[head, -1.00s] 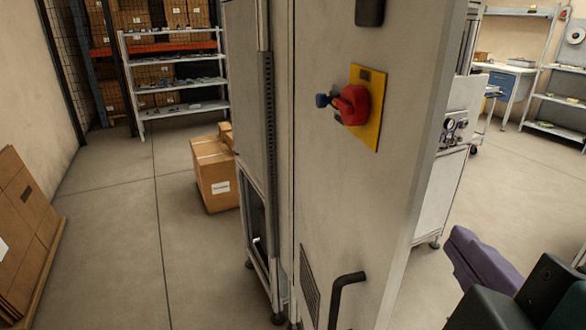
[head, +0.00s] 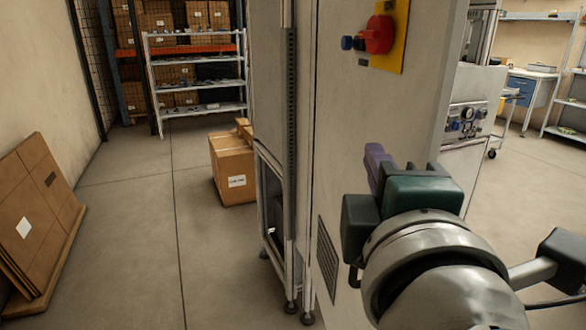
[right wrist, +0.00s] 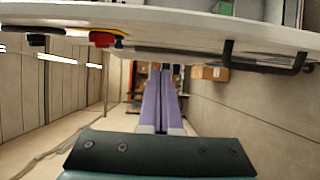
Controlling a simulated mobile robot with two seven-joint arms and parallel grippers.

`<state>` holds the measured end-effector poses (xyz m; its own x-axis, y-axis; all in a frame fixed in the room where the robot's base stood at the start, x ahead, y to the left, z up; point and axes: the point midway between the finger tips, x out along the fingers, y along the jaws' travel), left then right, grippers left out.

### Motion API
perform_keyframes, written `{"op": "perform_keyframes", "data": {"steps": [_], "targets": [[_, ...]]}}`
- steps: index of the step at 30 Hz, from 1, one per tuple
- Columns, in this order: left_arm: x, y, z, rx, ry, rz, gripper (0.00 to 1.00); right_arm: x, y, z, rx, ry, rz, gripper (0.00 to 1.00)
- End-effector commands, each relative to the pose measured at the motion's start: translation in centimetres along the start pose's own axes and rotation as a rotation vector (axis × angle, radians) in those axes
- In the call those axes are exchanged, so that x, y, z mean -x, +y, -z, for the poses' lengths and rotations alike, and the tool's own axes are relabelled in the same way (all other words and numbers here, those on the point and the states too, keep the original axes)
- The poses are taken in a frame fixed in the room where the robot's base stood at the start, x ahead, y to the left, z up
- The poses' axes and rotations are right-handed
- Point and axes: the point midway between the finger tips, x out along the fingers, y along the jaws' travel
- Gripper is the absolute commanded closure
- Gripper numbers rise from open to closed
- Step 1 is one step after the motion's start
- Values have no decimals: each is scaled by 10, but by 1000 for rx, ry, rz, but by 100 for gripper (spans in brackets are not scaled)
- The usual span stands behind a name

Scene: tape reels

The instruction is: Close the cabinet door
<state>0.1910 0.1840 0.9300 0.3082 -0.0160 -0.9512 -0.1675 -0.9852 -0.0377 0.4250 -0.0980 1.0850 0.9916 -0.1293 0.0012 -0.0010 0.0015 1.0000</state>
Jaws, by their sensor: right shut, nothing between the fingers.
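The cabinet door (head: 350,120) is a tall light-grey panel standing open, its edge turned toward me. It carries a red rotary switch (head: 378,35) on a yellow plate. The black door handle is mostly hidden behind my arm in the head view, but shows in the right wrist view (right wrist: 265,62). My right gripper (head: 374,158), with purple fingers, is in front of the door's lower half. In the right wrist view its fingers (right wrist: 161,85) are shut and empty, and the door panel (right wrist: 200,22) runs across the top; contact cannot be told. My left gripper is out of view.
A cardboard box (head: 232,170) sits on the floor left of the cabinet. Flat cartons (head: 35,220) lean at the left wall. A shelf rack (head: 200,75) stands behind. A machine with gauges (head: 468,120) stands beyond the door.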

Motion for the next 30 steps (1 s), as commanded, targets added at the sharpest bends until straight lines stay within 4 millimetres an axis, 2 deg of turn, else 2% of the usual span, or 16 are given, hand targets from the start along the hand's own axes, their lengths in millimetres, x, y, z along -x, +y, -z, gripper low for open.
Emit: {"op": "perform_keyframes", "data": {"steps": [1,3,9,24,30], "targets": [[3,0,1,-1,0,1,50,-8,2,-2,2,-1,-1,100],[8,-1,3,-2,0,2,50,-9,2,-16,4,-2,1,100],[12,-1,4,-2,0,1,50,-13,0,-35,1,-1,1,100],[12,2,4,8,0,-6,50,-14,-1,-41,-1,2,1,100],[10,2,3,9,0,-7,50,-17,-2,-57,3,32,0,100]]}}
